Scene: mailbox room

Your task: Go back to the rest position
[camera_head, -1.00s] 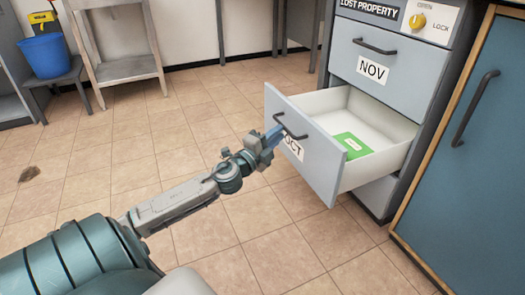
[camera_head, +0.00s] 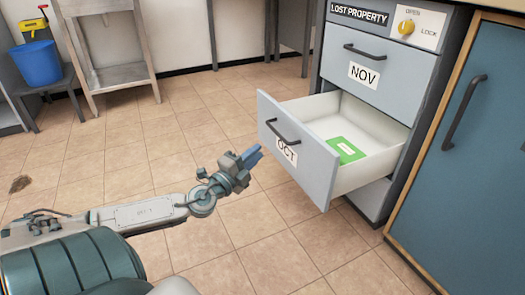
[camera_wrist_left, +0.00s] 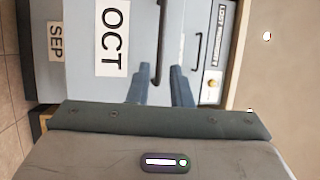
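My left gripper (camera_head: 255,155) is just left of the open OCT drawer (camera_head: 296,160), apart from its handle (camera_head: 283,130). A green item with a white label (camera_head: 346,150) lies inside the drawer. My right gripper is in neither view.
The lost property cabinet (camera_head: 365,12) has a shut NOV drawer (camera_head: 375,65) above the OCT one. A blue cupboard (camera_head: 480,150) stands at the right. A blue bucket (camera_head: 37,63) sits on a stool at the far left.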

